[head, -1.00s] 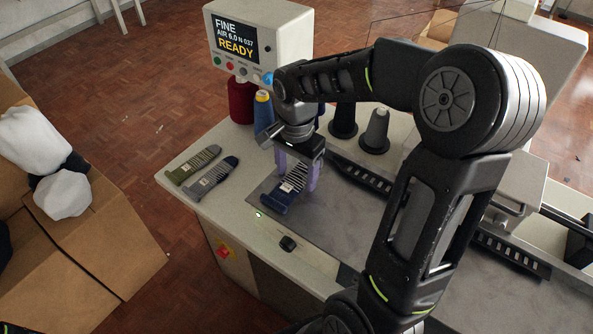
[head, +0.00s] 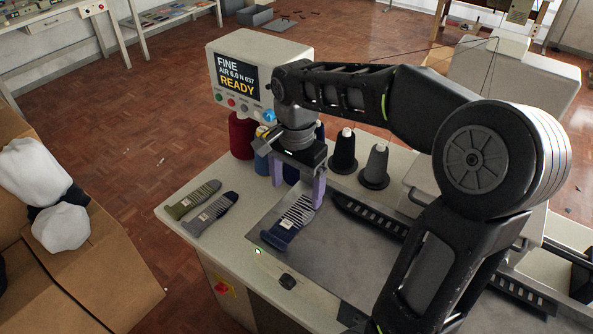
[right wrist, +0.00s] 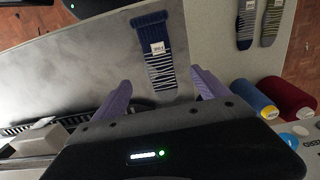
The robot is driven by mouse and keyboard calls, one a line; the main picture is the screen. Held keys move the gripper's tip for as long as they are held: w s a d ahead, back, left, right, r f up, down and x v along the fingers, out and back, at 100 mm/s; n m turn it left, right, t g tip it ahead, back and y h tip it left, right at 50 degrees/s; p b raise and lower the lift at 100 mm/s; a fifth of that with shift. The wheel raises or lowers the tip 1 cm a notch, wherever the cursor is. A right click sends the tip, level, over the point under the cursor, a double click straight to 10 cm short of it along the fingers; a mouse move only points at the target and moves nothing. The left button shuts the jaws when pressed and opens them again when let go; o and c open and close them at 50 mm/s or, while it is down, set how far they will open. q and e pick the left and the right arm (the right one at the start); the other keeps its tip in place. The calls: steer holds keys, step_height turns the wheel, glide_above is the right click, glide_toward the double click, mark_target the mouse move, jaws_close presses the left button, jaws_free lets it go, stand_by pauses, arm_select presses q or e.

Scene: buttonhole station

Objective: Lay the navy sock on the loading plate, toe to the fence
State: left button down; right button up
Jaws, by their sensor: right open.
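The navy sock (head: 286,226) lies flat on the grey loading plate (head: 335,262), with a striped middle and a small pale label. In the right wrist view the sock (right wrist: 155,50) has its ribbed navy end away from me and its striped part reaching toward the jaws. My right gripper (head: 299,188) is open, its two purple fingers above the sock's far end and apart from it. The right wrist view shows the fingers (right wrist: 159,95) spread either side of that end, holding nothing. The sock's far tip is partly hidden in the head view. My left gripper is out of view.
A black slotted rail (head: 368,214) runs along the plate's far side. Two other striped socks, green (head: 192,200) and grey (head: 211,213), lie left of the plate. Yarn cones (head: 343,152) and the READY display box (head: 236,77) stand behind. A cardboard box (head: 85,265) is at left.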

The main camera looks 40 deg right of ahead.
step_height(320, 180, up, 5)
steer(key=shift+f, duration=0.1)
stand_by(1.0)
